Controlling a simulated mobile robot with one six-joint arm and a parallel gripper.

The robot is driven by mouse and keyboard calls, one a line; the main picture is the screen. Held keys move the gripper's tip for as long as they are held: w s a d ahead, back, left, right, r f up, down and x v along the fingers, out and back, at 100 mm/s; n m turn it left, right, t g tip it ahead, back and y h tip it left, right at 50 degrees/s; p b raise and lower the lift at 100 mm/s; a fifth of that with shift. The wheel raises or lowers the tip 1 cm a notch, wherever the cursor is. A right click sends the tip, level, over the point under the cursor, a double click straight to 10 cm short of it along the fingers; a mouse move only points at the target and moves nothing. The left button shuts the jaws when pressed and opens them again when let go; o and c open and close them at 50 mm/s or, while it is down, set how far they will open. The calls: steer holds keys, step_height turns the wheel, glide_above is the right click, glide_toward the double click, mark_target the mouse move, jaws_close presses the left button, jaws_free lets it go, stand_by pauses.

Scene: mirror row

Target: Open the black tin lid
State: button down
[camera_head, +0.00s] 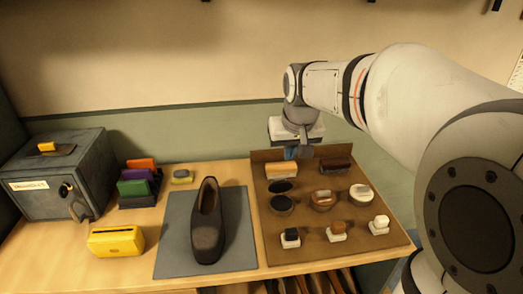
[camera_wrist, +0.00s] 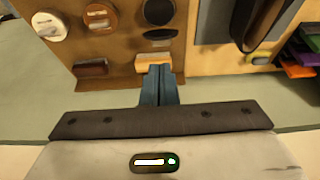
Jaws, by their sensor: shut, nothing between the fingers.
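The black tin (camera_head: 282,204) stands on the brown board, at the left of the row of tins. Its round top shows dark, with a thin paler rim. A dark oval lid (camera_head: 281,187) shows just behind it, off the tin's top; I cannot tell whether the two are joined. In the wrist view the black tin (camera_wrist: 158,12) is at the top edge, with the lid (camera_wrist: 160,33) nearer my fingers. My gripper (camera_head: 291,153) has its blue fingers shut and empty, at the board's back edge beside a pale-topped brush (camera_head: 281,170). The fingers also show in the wrist view (camera_wrist: 160,70).
A brown tin (camera_head: 322,201) and a white tin (camera_head: 361,194) stand right of the black tin. A dark brush (camera_head: 336,164) is behind. Small daubers (camera_head: 338,232) line the front. A shoe (camera_head: 207,228) rests on a grey mat (camera_head: 173,245) to the left.

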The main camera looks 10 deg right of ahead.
mark_target(280, 184)
steer(key=w+x, duration=0.1)
steer(key=x, duration=0.4)
steer(key=w+x, duration=0.1)
steer(key=x, duration=0.5)
steer(key=w+r+x, duration=0.1)
steer(key=x, duration=0.4)
steer(key=shift+a+f, duration=0.1)
steer(key=shift+f, duration=0.1)
